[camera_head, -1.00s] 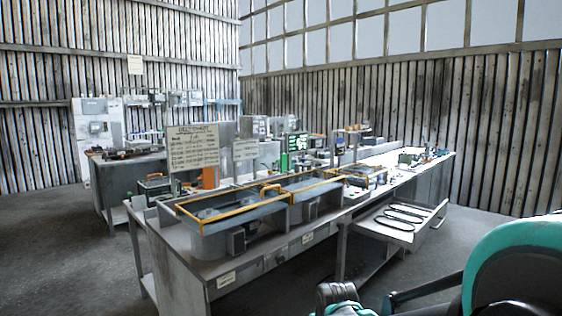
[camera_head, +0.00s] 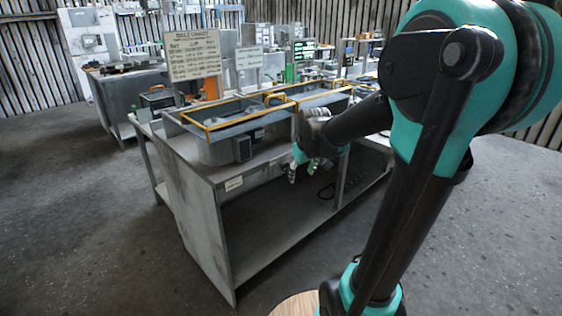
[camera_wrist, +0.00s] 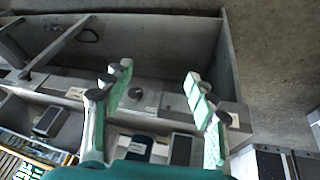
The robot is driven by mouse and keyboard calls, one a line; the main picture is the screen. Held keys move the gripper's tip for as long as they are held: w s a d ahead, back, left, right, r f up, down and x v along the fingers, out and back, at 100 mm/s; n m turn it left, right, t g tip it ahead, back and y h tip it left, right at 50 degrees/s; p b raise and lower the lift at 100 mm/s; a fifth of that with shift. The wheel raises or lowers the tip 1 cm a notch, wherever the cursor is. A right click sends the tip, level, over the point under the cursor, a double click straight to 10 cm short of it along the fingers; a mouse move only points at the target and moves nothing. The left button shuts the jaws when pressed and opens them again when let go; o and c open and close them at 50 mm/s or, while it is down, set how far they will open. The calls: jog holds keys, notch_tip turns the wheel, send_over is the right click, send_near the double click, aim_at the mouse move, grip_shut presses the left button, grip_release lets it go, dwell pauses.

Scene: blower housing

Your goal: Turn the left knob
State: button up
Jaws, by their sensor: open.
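A small dark round knob (camera_wrist: 135,93) sits on the front panel of the metal bench (camera_wrist: 172,100) in the wrist view. It lies between my fingers, close to the left one. I cannot tell whether it is the left knob, and no other knob shows clearly. My gripper (camera_wrist: 157,76) is open and empty, its two green-padded fingers spread wide over the panel, apart from the knob as far as I can see. In the head view my gripper (camera_head: 300,168) hangs in front of the bench's front panel, and the knob cannot be made out there.
A pale label (camera_head: 233,184) is on the panel's left end. Yellow-framed housings (camera_head: 225,118) and a sign board (camera_head: 193,54) stand on the bench top. The lower shelf (camera_head: 262,240) is mostly bare. The floor (camera_head: 130,230) left of the bench is clear.

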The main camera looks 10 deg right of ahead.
aim_at(287, 163)
jog(key=w+a+r+n, duration=0.1)
jog(key=w+r+n, duration=0.15)
jog(key=w, duration=0.45)
jog(key=w+a+r+n, duration=0.1)
jog(key=w+r, duration=0.3)
jog(key=w, duration=0.2)
jog(key=x, duration=1.7)
jog(key=shift+w+a, duration=0.2)
jog(key=shift+w, duration=0.3)
jog(key=shift+c, duration=0.6)
jog(key=c, duration=1)
jog(key=shift+c, duration=0.2)
jog(key=shift+m+y, duration=0.25)
jog(key=shift+y, duration=0.05)
jog(key=shift+w+d+m+g+y, duration=0.15)
jog(key=shift+g+y, duration=0.25)
jog(key=shift+y, duration=0.2)
jog(key=shift+w+d+m+g+y, duration=0.1)
jog(key=shift+d+m+g+y, duration=0.1)
jog(key=shift+g+y, duration=0.3)
jog(key=shift+w+d+m+g+y, duration=0.15)
jog(key=shift+g+y, duration=0.3)
jog(key=shift+y, duration=0.3)
jog(key=shift+m+g+y, duration=0.1)
jog(key=shift+g+y, duration=0.35)
jog(key=shift+y, duration=0.3)
